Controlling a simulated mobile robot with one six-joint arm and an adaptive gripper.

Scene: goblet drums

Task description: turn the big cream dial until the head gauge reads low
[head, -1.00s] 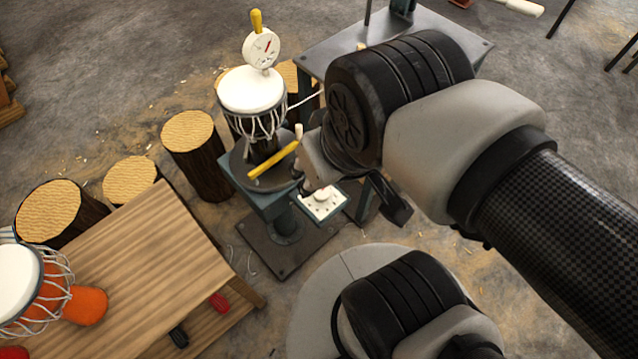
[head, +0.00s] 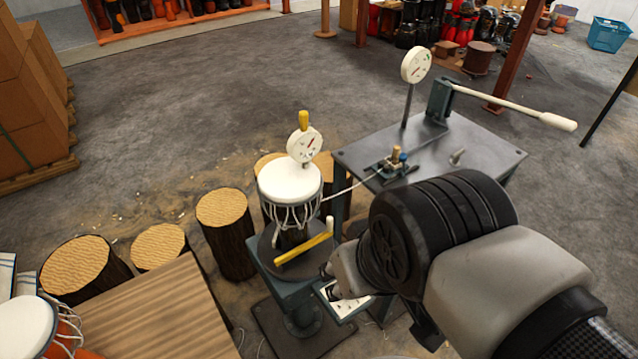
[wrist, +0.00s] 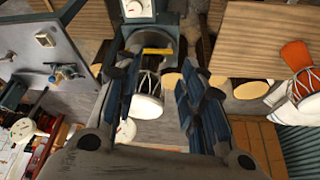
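The goblet drum (head: 290,185) stands upright on a teal stand, its white head up. The head gauge (head: 304,145) sits on it, round and white with a red needle; its reading is too small to tell. A cream-white panel with dark marks (head: 348,304) is low on the stand's front, partly behind my arm. It seems to show at the top edge of the wrist view (wrist: 138,9); I cannot make out the big cream dial clearly. My gripper (wrist: 160,70) has its fingers spread and nothing between them touching. The drum (wrist: 147,92) shows beyond them. The head view mostly hides the fingers.
A yellow-handled bar (head: 304,248) lies by the drum's foot. A grey metal bench (head: 470,155) with a second gauge (head: 416,64) and a long lever (head: 515,107) stands behind right. Log stumps (head: 224,225) and a wooden table (head: 160,315) are left. Open floor lies behind.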

